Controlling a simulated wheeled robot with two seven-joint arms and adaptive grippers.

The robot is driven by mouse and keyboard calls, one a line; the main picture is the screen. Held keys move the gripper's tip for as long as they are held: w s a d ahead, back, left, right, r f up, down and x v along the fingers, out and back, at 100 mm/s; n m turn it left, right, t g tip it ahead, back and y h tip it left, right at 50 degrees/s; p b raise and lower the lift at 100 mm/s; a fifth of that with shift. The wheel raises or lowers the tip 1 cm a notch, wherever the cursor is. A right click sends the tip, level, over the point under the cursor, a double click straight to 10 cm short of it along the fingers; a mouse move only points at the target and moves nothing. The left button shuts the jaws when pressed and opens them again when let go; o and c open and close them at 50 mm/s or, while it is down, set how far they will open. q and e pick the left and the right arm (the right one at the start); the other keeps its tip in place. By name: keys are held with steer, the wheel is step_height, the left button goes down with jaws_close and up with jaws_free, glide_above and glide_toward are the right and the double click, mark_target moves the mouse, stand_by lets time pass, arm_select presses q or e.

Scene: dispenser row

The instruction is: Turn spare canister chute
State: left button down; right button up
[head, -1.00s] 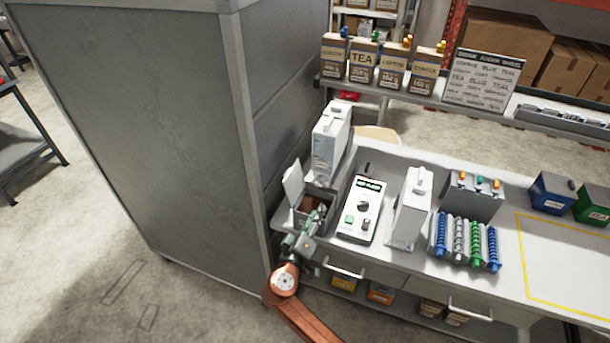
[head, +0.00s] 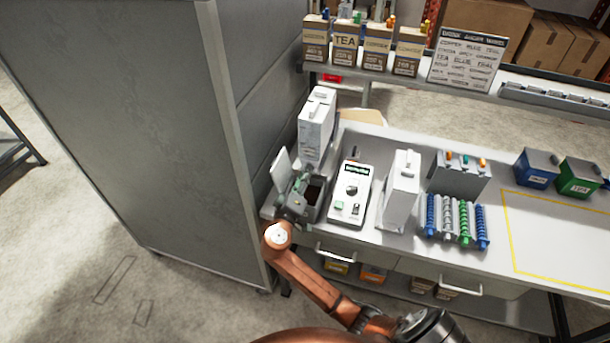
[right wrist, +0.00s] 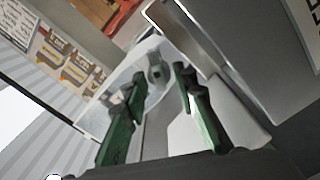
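Two tall white canisters stand on the bench in the head view, one at the back left (head: 317,125) and one right of the control box (head: 402,190). I cannot tell which is the spare, and no chute is clearly made out. My right gripper (head: 298,190) is at the grey bin (head: 315,192) with the raised white lid (head: 281,172), partly covering it. In the right wrist view its green-padded fingers (right wrist: 158,76) are apart. A small grey knob-like part (right wrist: 156,72) shows between the fingertips; contact is unclear. My left gripper is out of view.
A white control box (head: 351,194) stands right of the bin. A tall grey cabinet (head: 130,110) closes off the left side. Blue, grey and green coil dispensers (head: 455,220) stand farther right. The yellow-outlined area (head: 560,235) on the bench is clear.

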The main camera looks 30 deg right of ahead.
jaws_close()
arm_select(q)
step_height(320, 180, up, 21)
steer(key=p, duration=2.1)
arm_select(e)
steer(key=shift+n, duration=12)
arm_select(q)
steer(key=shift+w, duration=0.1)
